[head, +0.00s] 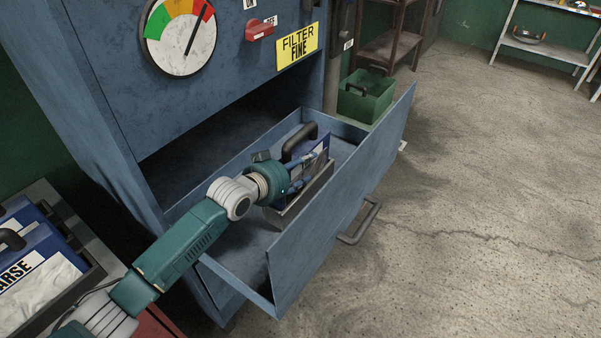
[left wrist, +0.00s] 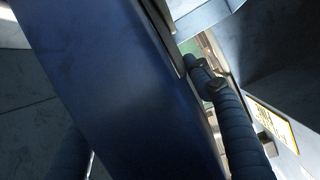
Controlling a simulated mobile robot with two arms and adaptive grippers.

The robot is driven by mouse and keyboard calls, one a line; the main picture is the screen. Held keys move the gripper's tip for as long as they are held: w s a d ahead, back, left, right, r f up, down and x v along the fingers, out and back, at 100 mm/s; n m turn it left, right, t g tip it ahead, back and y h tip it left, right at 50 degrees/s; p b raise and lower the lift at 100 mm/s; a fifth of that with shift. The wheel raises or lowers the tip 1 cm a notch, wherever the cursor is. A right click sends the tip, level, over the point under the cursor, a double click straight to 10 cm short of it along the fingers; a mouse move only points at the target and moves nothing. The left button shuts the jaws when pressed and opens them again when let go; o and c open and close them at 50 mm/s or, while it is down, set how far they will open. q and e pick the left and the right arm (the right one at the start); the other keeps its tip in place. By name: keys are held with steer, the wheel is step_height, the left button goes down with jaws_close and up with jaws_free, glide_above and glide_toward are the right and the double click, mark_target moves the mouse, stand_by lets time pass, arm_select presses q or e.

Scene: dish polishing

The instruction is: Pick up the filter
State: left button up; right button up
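The blue filter (head: 318,150) with a dark handle (head: 297,139) stands in a grey holder (head: 301,202) inside the open drawer. My left gripper (head: 304,172) is at the filter's near side, below its handle, with the fingers apart. In the left wrist view the filter's blue body (left wrist: 120,80) fills the middle. One dark ribbed finger (left wrist: 232,115) runs close along its right edge; whether it touches is unclear. The other finger is mostly hidden at the lower left. My right gripper is out of view.
The drawer (head: 335,215) sticks out of a blue cabinet (head: 110,85) with a gauge (head: 180,38) and a yellow "FILTER FINE" label (head: 297,45). A filter marked "...ARSE" (head: 35,275) lies in a tray at lower left. A green box (head: 365,97) stands behind. The floor at right is clear.

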arm_select(q)
steer(key=c, duration=0.8)
steer(key=shift+w+r, duration=0.1)
steer(key=shift+r, duration=0.1)
jaws_close()
steer(key=shift+r, duration=0.1)
